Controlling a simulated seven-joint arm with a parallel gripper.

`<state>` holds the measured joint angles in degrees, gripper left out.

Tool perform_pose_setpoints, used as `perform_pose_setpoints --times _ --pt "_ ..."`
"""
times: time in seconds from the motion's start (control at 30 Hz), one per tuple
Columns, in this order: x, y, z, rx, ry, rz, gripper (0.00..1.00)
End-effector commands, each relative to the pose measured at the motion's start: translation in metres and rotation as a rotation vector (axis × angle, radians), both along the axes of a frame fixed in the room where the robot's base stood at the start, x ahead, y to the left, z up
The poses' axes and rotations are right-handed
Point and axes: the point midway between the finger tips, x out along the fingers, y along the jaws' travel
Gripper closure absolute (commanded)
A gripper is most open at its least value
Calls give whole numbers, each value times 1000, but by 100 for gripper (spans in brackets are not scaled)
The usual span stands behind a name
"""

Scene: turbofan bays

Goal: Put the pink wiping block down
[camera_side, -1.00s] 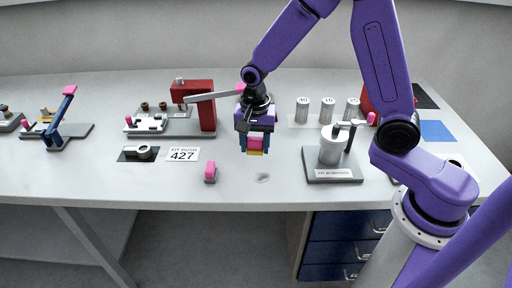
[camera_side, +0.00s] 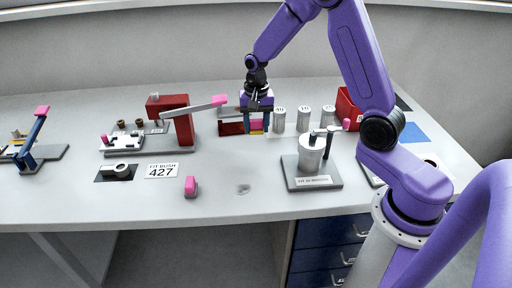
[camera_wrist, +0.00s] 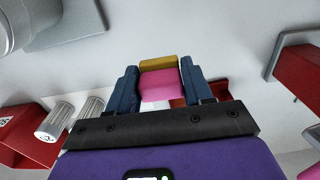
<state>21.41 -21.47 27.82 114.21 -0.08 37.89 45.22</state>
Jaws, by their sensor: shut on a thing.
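My gripper (camera_side: 257,128) is shut on the pink wiping block (camera_wrist: 158,86), which has a yellow strip (camera_wrist: 158,63) along one edge. The block sits between the two blue fingers, and in the side view the pink block (camera_side: 257,125) shows below the purple hand. The gripper is at the back of the bench, just right of a low red holder (camera_side: 231,128). In the wrist view, red parts of that holder (camera_wrist: 217,90) show beside and behind the fingers. I cannot tell whether the block touches the holder or the bench.
Numbered grey cylinders (camera_side: 303,118) and a red bin (camera_side: 347,108) stand to the right. A red press (camera_side: 178,122) with a pink-tipped lever (camera_side: 220,100) is close on the left. A cylinder fixture (camera_side: 311,160) stands in front.

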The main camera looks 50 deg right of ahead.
Motion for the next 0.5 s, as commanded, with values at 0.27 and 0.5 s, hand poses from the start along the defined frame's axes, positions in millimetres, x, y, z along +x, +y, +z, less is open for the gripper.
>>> perform_pose_setpoints --times 0.27,0.5 --pt "0 1 -37 0 1 0 78" --pt "-1 1 -65 0 4 -1 78"
